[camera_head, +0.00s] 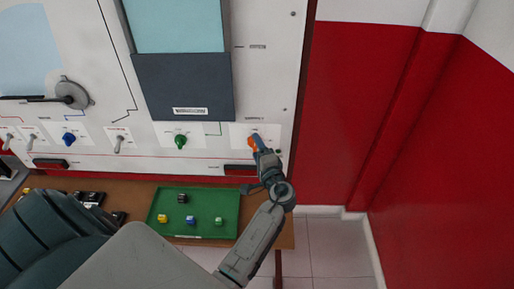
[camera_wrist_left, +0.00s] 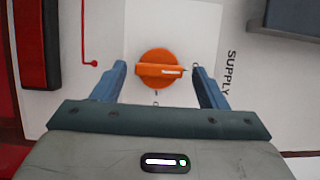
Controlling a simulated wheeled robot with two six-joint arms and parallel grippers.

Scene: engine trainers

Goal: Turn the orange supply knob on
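The orange supply knob (camera_head: 252,143) is on the white panel, at its lower right in the head view, partly hidden by my left gripper (camera_head: 258,146). In the left wrist view the round orange knob (camera_wrist_left: 160,85) has a raised bar across it. A white mark on the bar points right, towards the SUPPLY lettering (camera_wrist_left: 230,73). My left gripper (camera_wrist_left: 160,70) is open, with one blue fingertip on each side of the knob. Small gaps show between the fingertips and the bar's ends; how near they are in depth I cannot tell. My right gripper is not in view.
A green knob (camera_head: 180,141), a blue knob (camera_head: 69,138) and grey toggle switches line the panel. Below, a brown bench (camera_head: 140,190) holds a green tray (camera_head: 205,205) with several small coloured pieces. A red wall (camera_head: 360,110) stands to the right.

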